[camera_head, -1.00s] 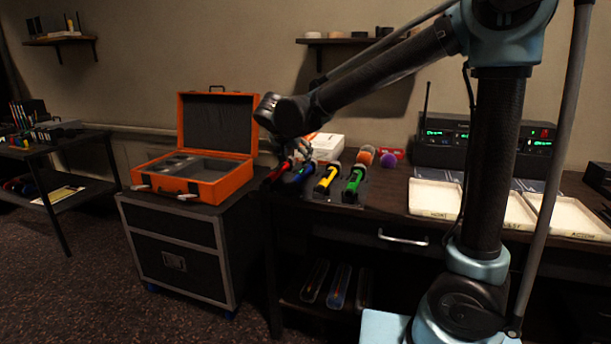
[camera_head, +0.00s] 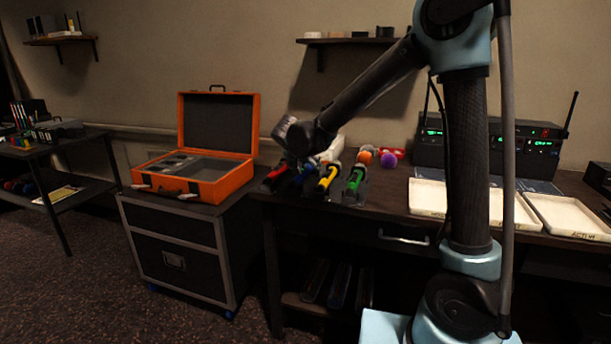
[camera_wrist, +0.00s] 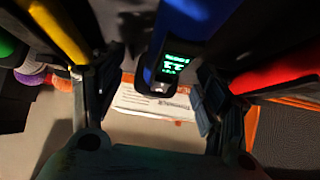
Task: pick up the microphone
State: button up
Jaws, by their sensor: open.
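In the wrist view the red microphone (camera_wrist: 280,68) is at right, and the yellow (camera_wrist: 62,30) and green (camera_wrist: 8,48) ones at left. In the head view my wrist hides the fingers and part of the blue microphone.
An orange open case (camera_head: 205,182) stands on a black cabinet left of the desk. Orange and purple balls (camera_head: 388,160) sit behind the microphones. Pale trays (camera_head: 430,197) and a radio receiver (camera_head: 535,150) are to the right. The neighbouring microphones are close to my fingers.

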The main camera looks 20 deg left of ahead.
jog(key=shift+w+d+f, duration=0.1)
jog(key=shift+w+f, duration=0.25)
jog(key=shift+f, duration=0.05)
jog(key=shift+c, duration=0.6)
jog(key=c, duration=1.3)
